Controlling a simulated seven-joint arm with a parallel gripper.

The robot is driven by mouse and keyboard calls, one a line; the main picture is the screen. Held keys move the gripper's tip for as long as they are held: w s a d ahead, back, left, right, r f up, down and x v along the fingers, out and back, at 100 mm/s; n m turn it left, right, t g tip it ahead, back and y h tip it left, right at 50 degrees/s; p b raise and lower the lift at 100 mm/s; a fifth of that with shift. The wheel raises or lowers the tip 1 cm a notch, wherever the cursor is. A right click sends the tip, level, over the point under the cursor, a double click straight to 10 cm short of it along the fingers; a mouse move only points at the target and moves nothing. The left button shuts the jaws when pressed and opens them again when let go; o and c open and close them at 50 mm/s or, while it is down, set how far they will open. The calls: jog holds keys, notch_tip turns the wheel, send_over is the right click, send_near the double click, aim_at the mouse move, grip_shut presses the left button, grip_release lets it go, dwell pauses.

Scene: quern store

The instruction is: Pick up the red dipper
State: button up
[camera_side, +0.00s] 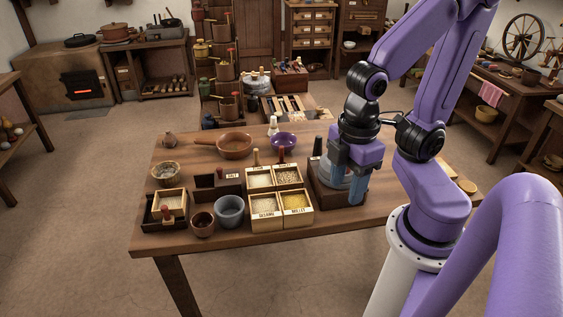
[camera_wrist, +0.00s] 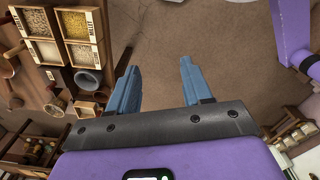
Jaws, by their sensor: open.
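A short red handle (camera_side: 281,154), which looks like the red dipper's, stands up at the back right compartment of the grain box (camera_side: 266,225). The dipper's lower part is hidden in the grain. My gripper (camera_side: 347,188) points down to the right of the grain box, in front of a grey round stone in a dark wooden tray (camera_side: 325,196). Its blue fingers are apart, with nothing seen between them. In the wrist view my gripper (camera_wrist: 158,75) is open over bare floor, and the grain box (camera_wrist: 65,42) lies at the upper left. I cannot make out the red dipper there.
Another red-topped piece (camera_side: 166,212) sits at a small box on the left. A grey cup (camera_side: 230,211) and a brown cup (camera_side: 203,224) stand left of the grain box. A purple bowl (camera_side: 284,140) and a brown pan (camera_side: 234,145) are behind. A dark handle (camera_side: 317,146) rises near my gripper.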

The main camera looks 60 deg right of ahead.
jog(key=w+d+f+n+h, duration=0.1)
jog(key=w+f+h, duration=0.25)
jog(key=w, duration=0.75)
jog(key=w+d+f+n+h, duration=0.15)
jog(key=w+h, duration=0.25)
jog(key=w, duration=0.6)
jog(key=n+h, duration=0.3)
jog(key=h, duration=0.3)
send_near(280, 148)
jog(key=x, duration=0.4)
jog(key=shift+d+f, duration=0.2)
jog(key=shift+f, duration=0.1)
jog(key=shift+r+x, duration=0.2)
jog(key=shift+x, duration=2.95)
jog(key=shift+d, duration=0.1)
grip_shut()
